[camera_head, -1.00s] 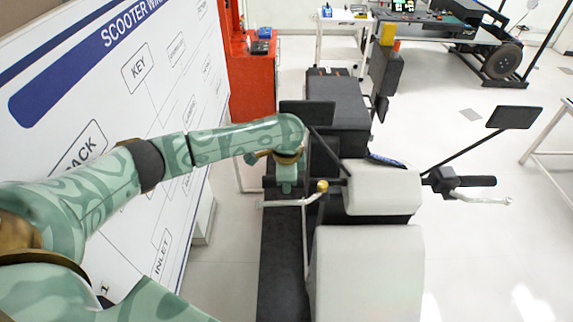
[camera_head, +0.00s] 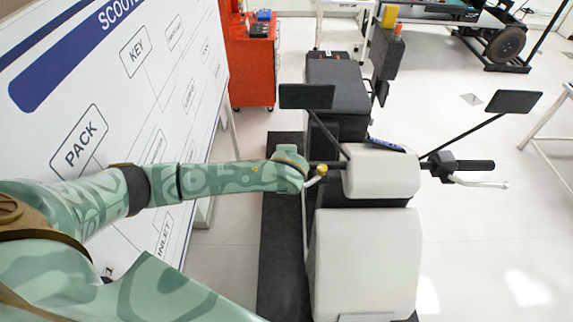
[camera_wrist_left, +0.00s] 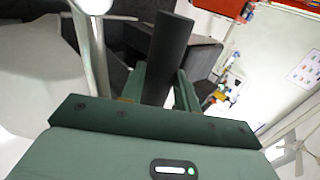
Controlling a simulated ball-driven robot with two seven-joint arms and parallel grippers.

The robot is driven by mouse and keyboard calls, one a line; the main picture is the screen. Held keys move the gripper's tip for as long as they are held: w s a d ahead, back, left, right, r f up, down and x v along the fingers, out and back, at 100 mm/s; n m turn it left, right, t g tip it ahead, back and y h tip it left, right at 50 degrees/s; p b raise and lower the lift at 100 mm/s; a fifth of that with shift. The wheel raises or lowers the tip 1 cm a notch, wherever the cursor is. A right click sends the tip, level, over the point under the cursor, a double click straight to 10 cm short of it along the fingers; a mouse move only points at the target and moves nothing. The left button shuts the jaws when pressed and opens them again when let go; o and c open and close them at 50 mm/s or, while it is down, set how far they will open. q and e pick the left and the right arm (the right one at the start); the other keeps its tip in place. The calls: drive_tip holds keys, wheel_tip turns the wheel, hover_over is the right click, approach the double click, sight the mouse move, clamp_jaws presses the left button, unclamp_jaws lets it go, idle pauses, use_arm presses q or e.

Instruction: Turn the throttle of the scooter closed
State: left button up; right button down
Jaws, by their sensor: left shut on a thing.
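The scooter (camera_head: 382,174) stands with its white front towards me and its black seat (camera_head: 338,85) behind. My left gripper (camera_wrist_left: 160,78) is shut around the throttle, a black cylindrical grip (camera_wrist_left: 170,48) on the handlebar end at picture left. In the wrist view the grip stands between the two green fingers, with its end sticking out beyond them. In the head view my left wrist and hand hide the grip and the fingers. A pale metal brake lever (camera_wrist_left: 97,55) runs beside the grip. My right gripper is out of view.
A mirror (camera_head: 307,96) rises just behind the held grip. The other black handgrip (camera_head: 476,166), with its lever, is at the right. A white diagram board (camera_head: 110,120) stands close to my left arm. A red cabinet (camera_head: 250,72) is behind.

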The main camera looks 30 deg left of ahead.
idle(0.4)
use_arm(q)
drive_tip(key=o, duration=1)
drive_tip(key=shift+s+f, duration=0.1)
drive_tip(key=shift+c, duration=0.2)
